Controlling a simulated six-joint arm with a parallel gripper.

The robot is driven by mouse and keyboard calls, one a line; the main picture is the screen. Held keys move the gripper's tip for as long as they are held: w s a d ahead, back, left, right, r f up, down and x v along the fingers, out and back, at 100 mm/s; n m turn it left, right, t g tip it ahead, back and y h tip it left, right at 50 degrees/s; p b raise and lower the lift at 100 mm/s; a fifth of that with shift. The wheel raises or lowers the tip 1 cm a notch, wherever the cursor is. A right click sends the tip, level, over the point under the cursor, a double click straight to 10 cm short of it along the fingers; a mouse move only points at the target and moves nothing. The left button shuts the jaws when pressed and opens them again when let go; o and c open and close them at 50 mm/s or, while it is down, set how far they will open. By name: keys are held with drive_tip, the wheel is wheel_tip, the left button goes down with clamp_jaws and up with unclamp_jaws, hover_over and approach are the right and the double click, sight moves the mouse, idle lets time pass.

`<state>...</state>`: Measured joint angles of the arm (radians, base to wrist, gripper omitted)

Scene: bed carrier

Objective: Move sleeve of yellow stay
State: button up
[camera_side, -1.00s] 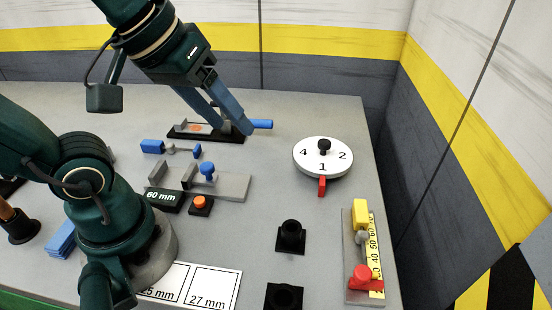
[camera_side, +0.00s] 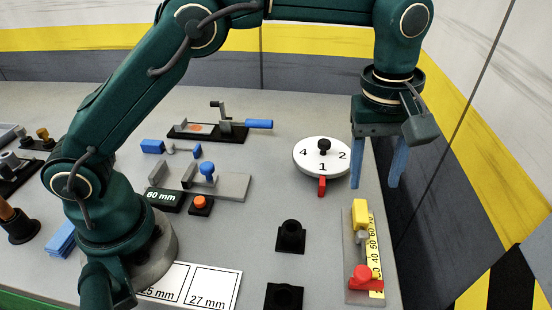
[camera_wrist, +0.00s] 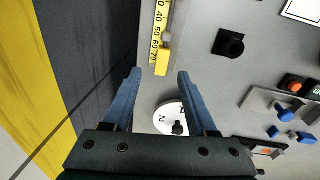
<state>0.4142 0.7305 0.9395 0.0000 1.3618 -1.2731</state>
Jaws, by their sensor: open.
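The yellow stay is a small yellow block (camera_side: 360,214) at the far end of a grey plate with a yellow number scale (camera_side: 372,262), near the table's right edge. A grey shaft runs from it toward a red block with a knob (camera_side: 364,278) at the near end. In the wrist view the yellow block (camera_wrist: 162,60) lies ahead of the fingers, near the 70 mark. My gripper (camera_side: 392,184) is open and empty, pointing down, above and beyond the yellow block. It also shows in the wrist view (camera_wrist: 158,74), with its fingers apart. The red block is outside the wrist view.
A white numbered dial (camera_side: 310,160) with a red pointer stands left of my gripper. Two black sockets (camera_side: 291,238) stand left of the scale plate. A clamp with a blue handle (camera_side: 258,124) is farther back. The wall rises close on the right.

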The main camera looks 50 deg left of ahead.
drive_tip(key=g, duration=0.1)
hover_over(364, 234)
drive_tip(key=shift+m, duration=0.4)
wheel_tip(364, 234, down, 6)
drive_tip(key=shift+f, duration=2.25)
clamp_jaws()
